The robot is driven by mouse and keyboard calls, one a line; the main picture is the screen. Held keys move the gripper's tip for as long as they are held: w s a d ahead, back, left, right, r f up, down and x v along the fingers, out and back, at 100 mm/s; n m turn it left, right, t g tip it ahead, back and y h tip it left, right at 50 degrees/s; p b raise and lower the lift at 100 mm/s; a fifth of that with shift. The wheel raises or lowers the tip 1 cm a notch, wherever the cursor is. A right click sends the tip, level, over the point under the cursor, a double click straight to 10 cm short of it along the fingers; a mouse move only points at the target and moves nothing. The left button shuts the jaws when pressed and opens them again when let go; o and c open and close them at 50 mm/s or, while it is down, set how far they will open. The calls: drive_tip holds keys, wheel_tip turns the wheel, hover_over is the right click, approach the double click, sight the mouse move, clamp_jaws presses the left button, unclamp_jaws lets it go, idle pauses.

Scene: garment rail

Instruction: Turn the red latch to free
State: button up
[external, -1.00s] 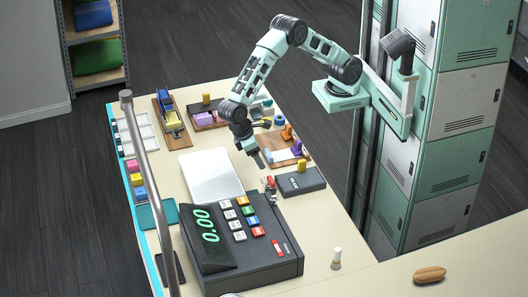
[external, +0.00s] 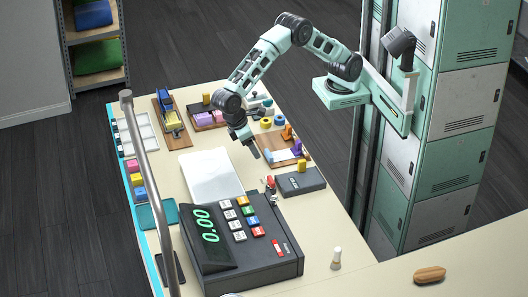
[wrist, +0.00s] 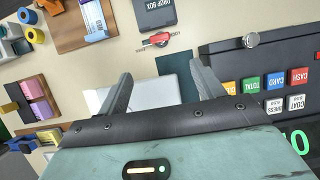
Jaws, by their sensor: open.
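The red latch (wrist: 156,40) is a small red lever on a pale metal plate on the table, beside the black drop box (wrist: 155,12). In the external view the red latch (external: 270,182) stands between the drop box (external: 301,181) and the till. My gripper (external: 259,154) is open and empty above the table, up and left of the latch and apart from it. In the wrist view my gripper's fingers (wrist: 162,87) are spread, with the latch beyond their tips. The lever's exact angle is hard to tell.
The black till (external: 245,250) with coloured keys stands close in front of the latch. A white tray (external: 209,176) lies to its left. A brown board (external: 286,150) with coloured pieces lies behind the drop box. Some bare tabletop shows around the latch.

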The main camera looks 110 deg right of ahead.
sight(271, 179)
drive_tip(key=p+x, duration=0.5)
drive_tip(key=x, duration=1.2)
drive_tip(key=shift+f, duration=0.3)
